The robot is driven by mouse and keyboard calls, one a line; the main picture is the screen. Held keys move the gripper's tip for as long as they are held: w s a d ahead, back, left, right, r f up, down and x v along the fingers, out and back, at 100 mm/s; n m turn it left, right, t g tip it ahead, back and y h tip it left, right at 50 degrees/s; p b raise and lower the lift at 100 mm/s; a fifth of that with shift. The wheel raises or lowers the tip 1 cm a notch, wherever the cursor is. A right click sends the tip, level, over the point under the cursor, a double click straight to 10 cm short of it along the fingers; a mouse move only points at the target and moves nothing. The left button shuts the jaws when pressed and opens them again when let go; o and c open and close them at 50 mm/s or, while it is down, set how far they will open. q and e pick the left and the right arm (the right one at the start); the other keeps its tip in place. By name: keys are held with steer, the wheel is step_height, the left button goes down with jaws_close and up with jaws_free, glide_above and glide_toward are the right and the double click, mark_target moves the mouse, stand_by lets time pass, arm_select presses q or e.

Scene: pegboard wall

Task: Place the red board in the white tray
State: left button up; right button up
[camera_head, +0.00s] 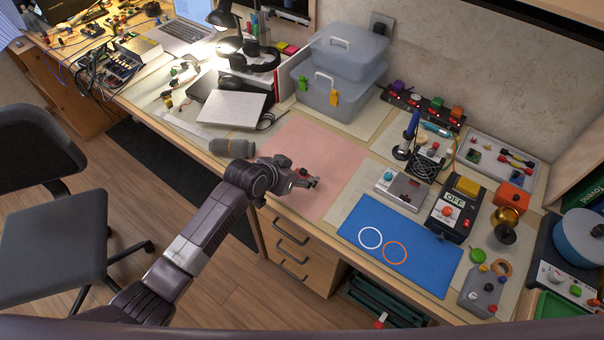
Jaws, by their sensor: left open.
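My left arm reaches in from the lower left. My left gripper (308,181) is open, over the front part of a pink mat (318,150) on the workbench. I cannot make out anything between its fingers. A shallow white tray (520,180) lies at the back right near the wall, with a small green board and several red-and-yellow parts in it. It is well to the right of my left gripper. I cannot pick out a red board for sure; it may be hidden by the gripper or too small to tell. My right gripper is not in view.
A blue mat (425,267) with two rings lies front right. Stacked bins (338,100) and a soldering iron (407,135) stand behind. Most of the pink mat is clear.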

arm_select(q)
steer(key=shift+w+d+f, duration=0.1)
steer(key=shift+w+f, duration=0.05)
steer(key=shift+c, duration=0.4)
steer(key=c, duration=1.1)
